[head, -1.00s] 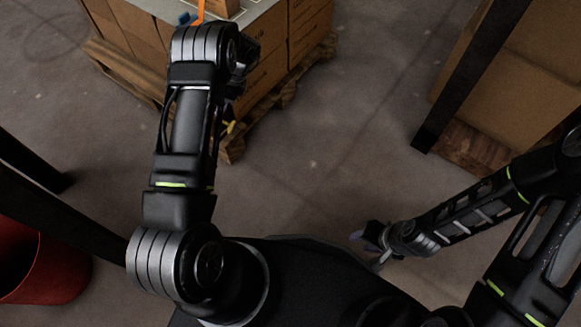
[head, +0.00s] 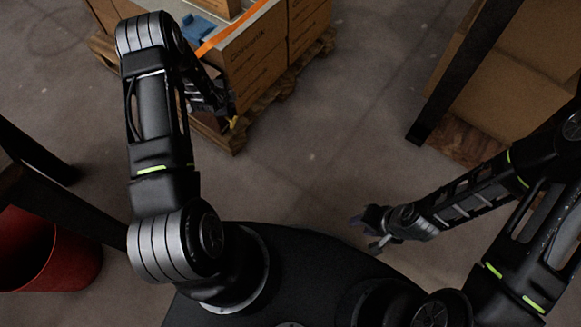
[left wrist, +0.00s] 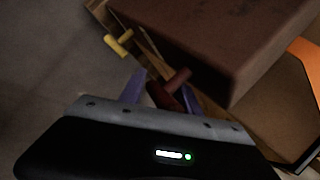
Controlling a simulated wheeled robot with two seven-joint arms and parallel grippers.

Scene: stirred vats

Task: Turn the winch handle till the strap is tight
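An orange strap (head: 232,30) runs over the cartons on a pallet; it also shows at the right edge of the left wrist view (left wrist: 307,58). A small yellow grip (head: 233,122) shows beside the pallet, and a yellow grip shows in the left wrist view (left wrist: 118,45). A dark red grip (left wrist: 178,79) stands just beyond my left gripper (left wrist: 160,93). Its purple fingers are apart, with a dark red part seen between them; I cannot tell whether they touch it. The winch body is not clearly seen. My right gripper (head: 369,232) is open and empty, low above the floor.
The cartons (head: 262,62) stand on a wooden pallet (head: 228,140). More cartons (head: 490,95) are at the right behind a dark post (head: 462,75). A red bin (head: 45,255) is at lower left. The middle floor is clear.

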